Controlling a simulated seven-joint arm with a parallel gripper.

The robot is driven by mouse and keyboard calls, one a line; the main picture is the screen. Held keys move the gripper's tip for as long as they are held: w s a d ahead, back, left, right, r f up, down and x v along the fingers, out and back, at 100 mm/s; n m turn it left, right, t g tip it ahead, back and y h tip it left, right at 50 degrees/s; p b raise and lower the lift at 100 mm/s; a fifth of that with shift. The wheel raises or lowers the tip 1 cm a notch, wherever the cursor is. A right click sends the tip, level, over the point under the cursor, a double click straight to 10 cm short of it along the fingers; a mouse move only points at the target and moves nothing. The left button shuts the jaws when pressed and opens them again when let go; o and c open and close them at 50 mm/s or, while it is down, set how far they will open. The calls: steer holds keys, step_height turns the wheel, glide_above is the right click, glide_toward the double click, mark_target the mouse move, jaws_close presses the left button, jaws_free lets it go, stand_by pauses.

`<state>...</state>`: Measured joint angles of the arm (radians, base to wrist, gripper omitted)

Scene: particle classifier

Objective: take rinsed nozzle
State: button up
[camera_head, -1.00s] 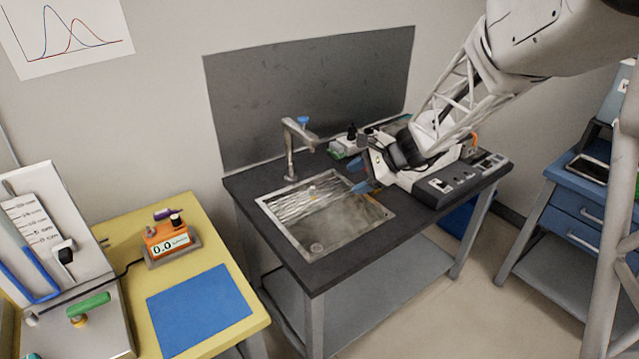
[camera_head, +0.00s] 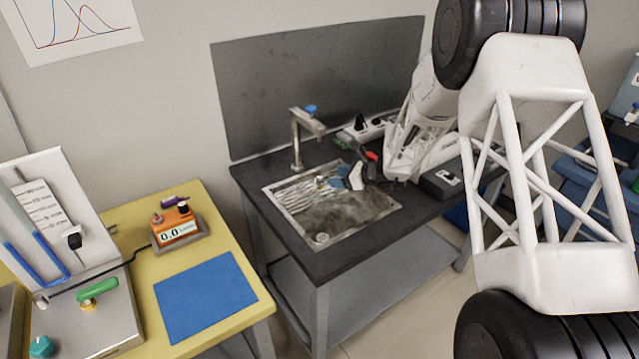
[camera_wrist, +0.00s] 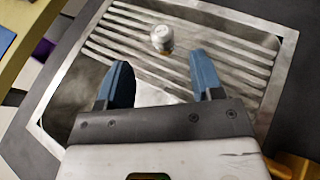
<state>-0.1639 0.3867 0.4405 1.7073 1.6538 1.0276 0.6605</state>
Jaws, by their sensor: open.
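The nozzle (camera_wrist: 162,38) is a small whitish-grey cylinder with a brownish lower end. In the wrist view it stands on the ribbed drainboard of the sink, ahead of my gripper and roughly between the lines of its fingers. My gripper (camera_wrist: 165,85) is open and empty, with two blue fingertips, and it has a gap to the nozzle. In the head view my gripper (camera_head: 347,177) is low over the sink (camera_head: 335,222), beside the ribbed part. The nozzle is small and hard to make out there, near the fingertips.
A tap (camera_head: 297,140) with a blue top stands behind the sink. A power strip (camera_head: 362,130) lies on the dark counter at the back. A yellow table (camera_head: 235,300) at left holds an orange meter (camera_head: 176,230) and a blue mat (camera_head: 205,297). The sink basin's front is clear.

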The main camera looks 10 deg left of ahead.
mark_target(319, 177)
steer(key=shift+a+f, duration=0.1)
stand_by(0.3)
steer(key=shift+x, duration=1.2)
steer(key=shift+w+a, duration=0.1)
steer(key=shift+x, duration=2.5)
steer(key=shift+w, duration=0.1)
steer(key=shift+c, duration=0.2)
steer(key=c, duration=1)
steer(key=shift+c, duration=0.2)
steer(key=shift+r, duration=0.25)
